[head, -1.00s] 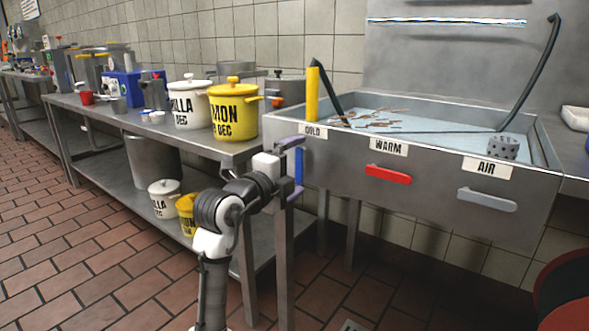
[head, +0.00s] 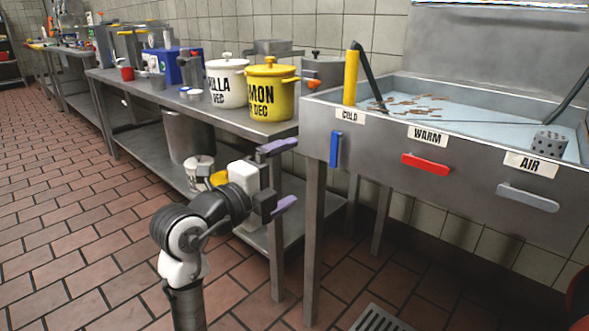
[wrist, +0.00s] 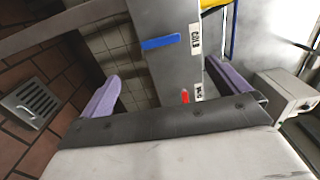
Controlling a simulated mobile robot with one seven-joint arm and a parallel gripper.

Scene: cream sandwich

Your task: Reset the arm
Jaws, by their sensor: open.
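My gripper (head: 288,175) is open, with nothing between its two purple fingers. In the head view it is in front of the steel sink unit, left of the blue handle and level with the table's front corner. In the wrist view my gripper (wrist: 160,88) faces the sink's side, with the blue handle (wrist: 166,41) and the COLD label beyond the fingers. My arm is bent, reaching up and to the right from the lower middle of the head view.
The steel sink (head: 459,170) has blue, red (head: 425,164) and grey (head: 527,197) handles. A steel table (head: 215,119) at left bears a white pot (head: 226,88) and a yellow pot (head: 270,105). The tiled floor at left is clear.

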